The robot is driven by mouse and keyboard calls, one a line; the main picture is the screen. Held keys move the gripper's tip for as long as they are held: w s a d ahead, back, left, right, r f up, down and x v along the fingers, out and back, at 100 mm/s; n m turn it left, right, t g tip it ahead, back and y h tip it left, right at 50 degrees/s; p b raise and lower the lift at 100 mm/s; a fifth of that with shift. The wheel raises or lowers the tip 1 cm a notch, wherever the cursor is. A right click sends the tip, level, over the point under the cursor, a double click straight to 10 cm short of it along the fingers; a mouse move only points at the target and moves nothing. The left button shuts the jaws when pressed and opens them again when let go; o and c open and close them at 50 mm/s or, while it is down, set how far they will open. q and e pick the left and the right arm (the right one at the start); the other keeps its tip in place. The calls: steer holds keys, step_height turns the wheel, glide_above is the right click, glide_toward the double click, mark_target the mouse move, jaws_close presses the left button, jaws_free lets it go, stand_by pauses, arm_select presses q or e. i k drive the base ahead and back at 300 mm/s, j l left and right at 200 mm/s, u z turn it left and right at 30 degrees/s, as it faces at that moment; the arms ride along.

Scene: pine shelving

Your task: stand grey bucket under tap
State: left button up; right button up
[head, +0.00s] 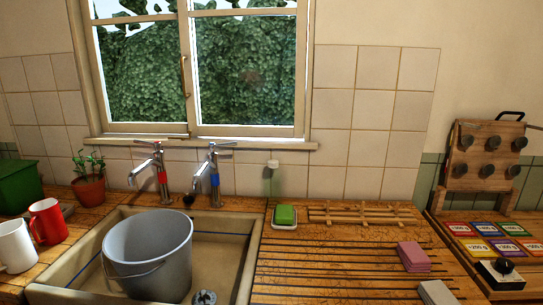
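The grey bucket (150,262) stands upright in the sink (243,262), toward its left side, with its wire handle hanging down on the front. Two chrome taps rise behind the sink: one with a red band (157,168) at the left and one with a blue band (208,174) at the right. The red-banded tap's spout points down and left, just behind the bucket's back rim. The blue-banded tap's spout ends right of and behind the bucket. Neither of my grippers shows in the head view.
A white mug (15,247), a red mug (48,222), a potted plant (89,187) and a green box (18,187) stand left of the sink.

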mark_target(150, 253)
steer(key=l+u, duration=0.1)
steer(key=u, duration=1.65)
steer(key=k+l, duration=0.4)
steer(key=k, duration=0.05)
